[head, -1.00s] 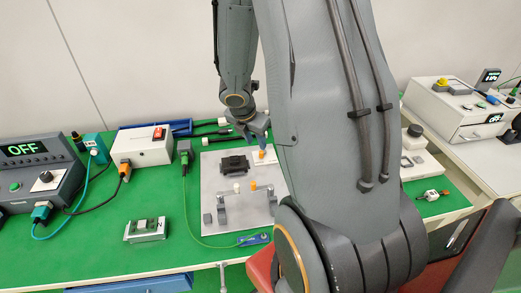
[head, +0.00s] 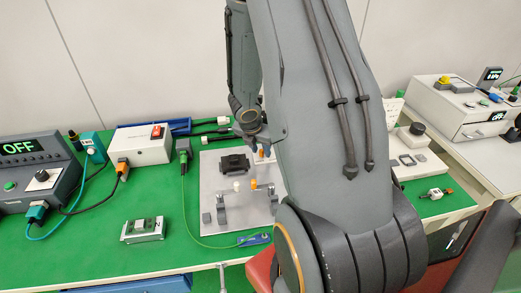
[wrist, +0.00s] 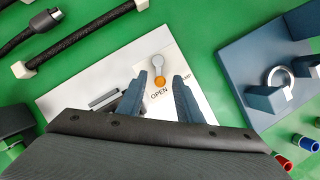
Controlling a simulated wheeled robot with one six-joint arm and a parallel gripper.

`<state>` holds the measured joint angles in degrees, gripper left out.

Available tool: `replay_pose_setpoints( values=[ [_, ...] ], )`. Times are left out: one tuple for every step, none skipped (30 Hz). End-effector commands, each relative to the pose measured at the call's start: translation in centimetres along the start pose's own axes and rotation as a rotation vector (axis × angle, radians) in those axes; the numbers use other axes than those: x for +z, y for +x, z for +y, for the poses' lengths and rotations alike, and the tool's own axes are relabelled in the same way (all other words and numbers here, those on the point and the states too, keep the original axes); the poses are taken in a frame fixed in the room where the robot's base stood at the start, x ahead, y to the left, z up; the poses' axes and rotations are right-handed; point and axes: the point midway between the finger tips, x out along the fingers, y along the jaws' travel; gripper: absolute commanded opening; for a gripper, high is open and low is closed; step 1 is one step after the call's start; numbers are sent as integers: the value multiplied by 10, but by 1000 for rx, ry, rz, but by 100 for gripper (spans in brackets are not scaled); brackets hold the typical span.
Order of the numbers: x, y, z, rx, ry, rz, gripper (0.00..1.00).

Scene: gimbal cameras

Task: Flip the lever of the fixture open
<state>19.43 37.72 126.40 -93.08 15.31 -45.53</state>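The fixture is a light grey plate (head: 208,170) on the green bench, with a black block (head: 235,163) on it. Its lever (wrist: 158,66) shows in the wrist view as a short grey arm with an orange knob (wrist: 159,83). The word OPEN is printed below and left of the knob; another label to the right is partly hidden by a finger. My gripper (wrist: 160,80) is open, with one finger on each side of the knob in the picture. I cannot tell whether a finger touches it. In the head view my gripper (head: 261,148) is over the plate's far right part.
Grey brackets with a bar (head: 247,190) stand at the plate's near side. Black cables with white ends (wrist: 90,38) lie beyond the plate. A blue fixture (wrist: 250,70) is on the right in the wrist view.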

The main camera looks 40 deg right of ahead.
Motion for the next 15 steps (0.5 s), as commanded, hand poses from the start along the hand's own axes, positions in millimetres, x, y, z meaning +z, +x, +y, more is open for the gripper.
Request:
replay_pose_setpoints(
  values=[
    [0,0,0,0,0,0,32],
    [0,0,0,0,0,0,27],
    [0,0,0,0,0,0,21],
    [0,0,0,0,0,0,16],
    [0,0,0,0,0,0,11],
    [0,0,0,0,0,0,4],
    [0,0,0,0,0,0,0],
    [0,0,0,0,0,0,0],
    [0,0,0,0,0,0,0],
    [0,0,0,0,1,0,0],
    [0,-1,0,-2,4,0,0],
    [0,-1,1,-5,13,0,0],
    [0,-1,1,-9,22,0,0],
    [0,-2,2,-14,34,1,0],
    [0,-2,2,-20,49,0,0]
  ],
)
